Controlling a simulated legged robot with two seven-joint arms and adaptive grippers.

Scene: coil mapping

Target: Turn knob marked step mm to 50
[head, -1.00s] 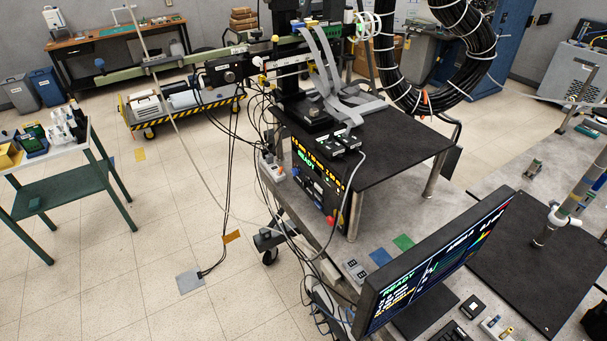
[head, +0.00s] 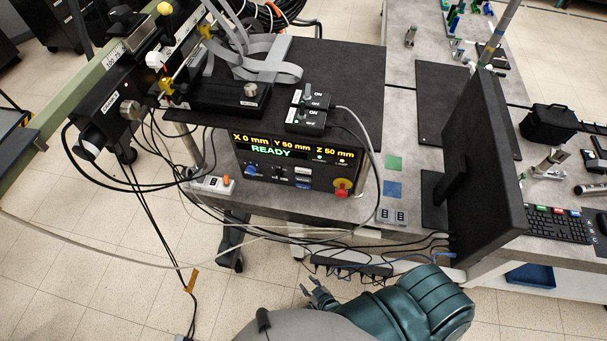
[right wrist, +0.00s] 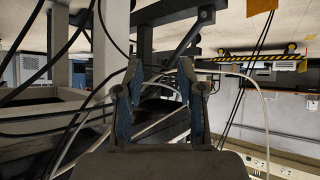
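The black control panel (head: 322,173) faces me under the dark table top. Its display (head: 292,146) reads X 0 mm, Y 50 mm, Z 50 mm and READY. A blue knob (head: 251,172) sits at its lower left and a small dark knob (head: 277,170) beside it. Their labels are too small to read, so I cannot tell which is marked step mm. My right gripper (head: 320,292) is open and empty, low in front of the bench and apart from the panel. In the right wrist view its two fingers (right wrist: 158,85) stand apart with nothing between. My left gripper is not in view.
A red stop button on yellow (head: 341,187) is at the panel's right. Two switch boxes (head: 306,119) sit above. The monitor (head: 468,165) stands at right. Loose cables cross in front of the bench above a power strip (head: 345,265).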

